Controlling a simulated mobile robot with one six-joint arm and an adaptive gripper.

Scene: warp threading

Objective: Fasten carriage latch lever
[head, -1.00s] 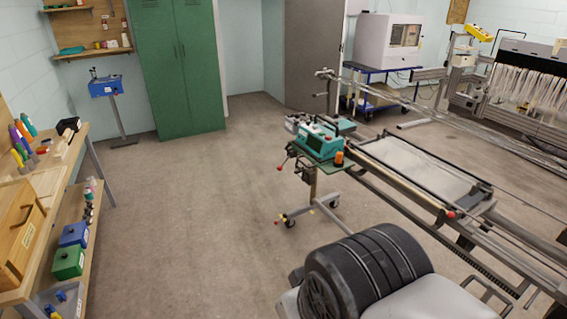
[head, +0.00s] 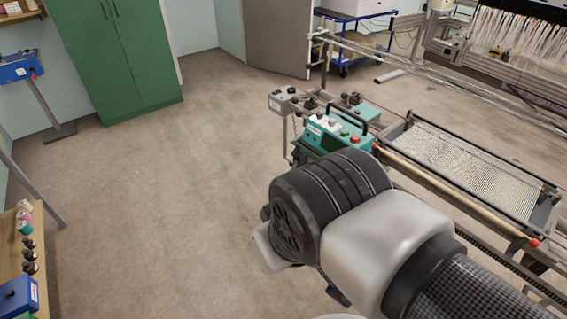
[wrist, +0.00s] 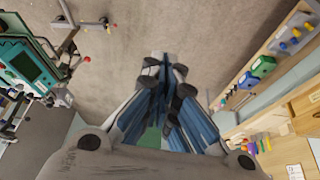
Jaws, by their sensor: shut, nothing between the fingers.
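The teal carriage unit (head: 334,132) sits at the near end of the long machine frame (head: 455,165), partly hidden behind my arm in the head view. It also shows at the upper left of the wrist view (wrist: 25,65). A lever with a red knob (wrist: 87,59) sticks out beside it there; I cannot tell whether this is the latch lever. Another red knob (head: 534,243) sits on the frame's near rail. My gripper (wrist: 160,88) is shut and empty above bare floor, apart from the carriage. Its fingers are not visible in the head view.
A wooden bench (wrist: 292,110) with green and blue boxes stands on the right in the wrist view. A green cabinet (head: 115,50) and a blue device on a stand (head: 20,68) are at the back left. The floor between is clear.

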